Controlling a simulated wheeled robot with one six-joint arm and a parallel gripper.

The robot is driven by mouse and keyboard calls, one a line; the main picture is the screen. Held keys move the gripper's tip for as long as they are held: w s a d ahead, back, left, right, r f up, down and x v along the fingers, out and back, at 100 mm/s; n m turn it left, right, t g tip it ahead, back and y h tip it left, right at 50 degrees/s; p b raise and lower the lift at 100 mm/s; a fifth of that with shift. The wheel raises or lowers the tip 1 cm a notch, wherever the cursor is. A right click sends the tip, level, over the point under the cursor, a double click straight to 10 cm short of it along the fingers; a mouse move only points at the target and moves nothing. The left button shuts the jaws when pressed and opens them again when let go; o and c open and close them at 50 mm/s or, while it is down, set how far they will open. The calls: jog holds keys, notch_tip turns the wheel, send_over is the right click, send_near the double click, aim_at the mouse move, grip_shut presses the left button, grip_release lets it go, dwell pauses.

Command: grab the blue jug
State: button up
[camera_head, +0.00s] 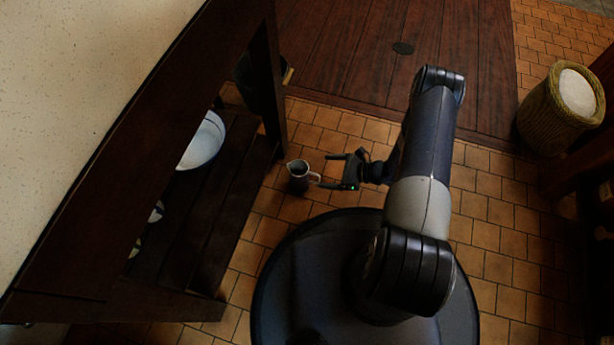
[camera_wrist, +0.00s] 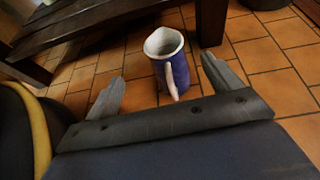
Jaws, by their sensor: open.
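The blue jug (camera_wrist: 178,75) with a pale rim and a pale handle stands upright on the tiled floor in the wrist view. Its handle faces my gripper. In the head view the jug (camera_head: 298,184) looks dark and stands beside the wooden shelf unit. My gripper (camera_head: 336,171) is open and just to the right of the jug, its fingers pointing left toward it. In the wrist view the two fingertips (camera_wrist: 160,75) are spread with the jug beyond and between them. I see no contact between fingers and jug.
A dark wooden shelf unit (camera_head: 175,215) stands left of the jug and holds a white bowl (camera_head: 204,140). A woven basket (camera_head: 548,112) stands at the far right. Bare floor tiles (camera_head: 500,240) lie to the right of my base.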

aim_at(318, 177)
jog(key=x, duration=0.2)
jog(key=b+x, duration=0.1)
jog(key=x, duration=0.1)
jog(key=shift+a+f+b, duration=0.1)
jog(key=shift+f+b, duration=0.2)
jog(key=shift+f, duration=0.15)
jog(key=b+x, duration=0.1)
jog(key=x, duration=0.1)
jog(key=b+x, duration=0.1)
jog(key=x, duration=0.3)
jog(key=shift+w+a+r+b, duration=0.1)
jog(key=shift+w+r+b, duration=0.15)
jog(key=shift+w+b, duration=0.2)
jog(key=shift+c, duration=0.5)
jog(key=c, duration=1.4)
